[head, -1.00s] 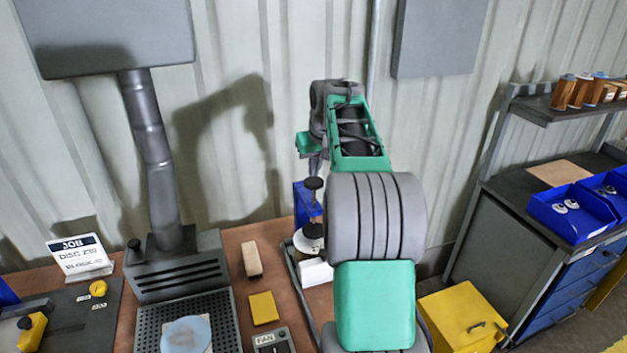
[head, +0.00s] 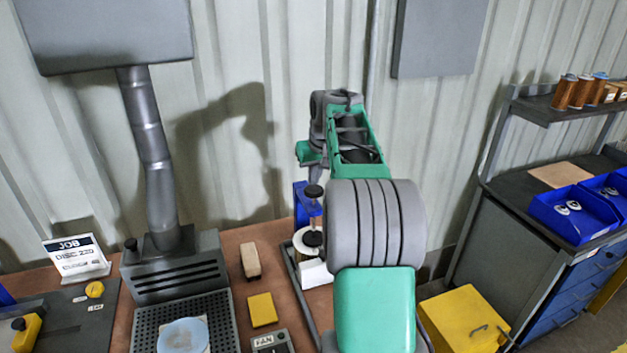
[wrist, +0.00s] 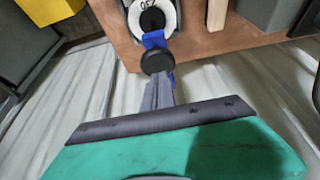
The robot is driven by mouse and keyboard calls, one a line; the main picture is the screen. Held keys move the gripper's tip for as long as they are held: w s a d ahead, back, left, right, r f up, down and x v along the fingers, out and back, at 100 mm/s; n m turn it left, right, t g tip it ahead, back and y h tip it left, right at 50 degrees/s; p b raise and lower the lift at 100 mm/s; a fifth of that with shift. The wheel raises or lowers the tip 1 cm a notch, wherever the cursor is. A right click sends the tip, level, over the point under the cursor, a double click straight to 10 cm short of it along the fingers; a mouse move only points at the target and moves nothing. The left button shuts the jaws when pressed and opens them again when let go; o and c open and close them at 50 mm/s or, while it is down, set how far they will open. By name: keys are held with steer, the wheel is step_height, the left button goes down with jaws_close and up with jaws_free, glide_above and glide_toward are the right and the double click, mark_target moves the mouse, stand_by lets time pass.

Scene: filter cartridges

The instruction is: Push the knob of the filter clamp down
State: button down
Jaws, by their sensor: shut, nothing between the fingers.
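The filter clamp has a round black knob (head: 313,191) above a blue body (head: 300,207). A dark round pad (head: 312,238) below it sits at the top of a white, ring-shaped part (head: 308,249). In the wrist view the knob (wrist: 157,61) is right at the fingertips, with the dark pad (wrist: 152,19) and white ring beyond it. My gripper (wrist: 160,83) is shut and empty, pointing down over the knob. The fingertips look to be at the knob's top; exact contact is hard to tell. My arm hides part of the clamp's right side.
A wooden block (head: 250,261) and a yellow block (head: 262,309) lie left of the clamp. The grey vented unit (head: 175,268) stands further left. A yellow box (head: 463,318) is at the right. The corrugated wall is close behind the clamp.

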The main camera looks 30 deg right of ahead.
step_height(320, 180, up, 5)
steer(key=p, duration=0.4)
steer(key=shift+r+p, duration=0.15)
steer(key=shift+p, duration=0.15)
step_height(320, 180, up, 4)
steer(key=shift+f+b, duration=0.1)
steer(key=shift+b, duration=0.2)
steer(key=s+a+f+n+b, duration=0.1)
steer(key=s+a, duration=0.3)
steer(key=a, duration=0.5)
steer(key=s+a+f+b, duration=0.1)
steer(key=s+a+f, duration=0.15)
steer(key=a, duration=0.65)
steer(key=s+a+f+n+b, duration=0.1)
steer(key=s+a+f, duration=0.4)
steer(key=s, duration=0.4)
steer(key=s+a+f+n+y+b, duration=0.1)
steer(key=s+a+f, duration=0.5)
steer(key=s+f, duration=0.1)
steer(key=shift+s+f, duration=0.3)
steer(key=shift+s, duration=0.55)
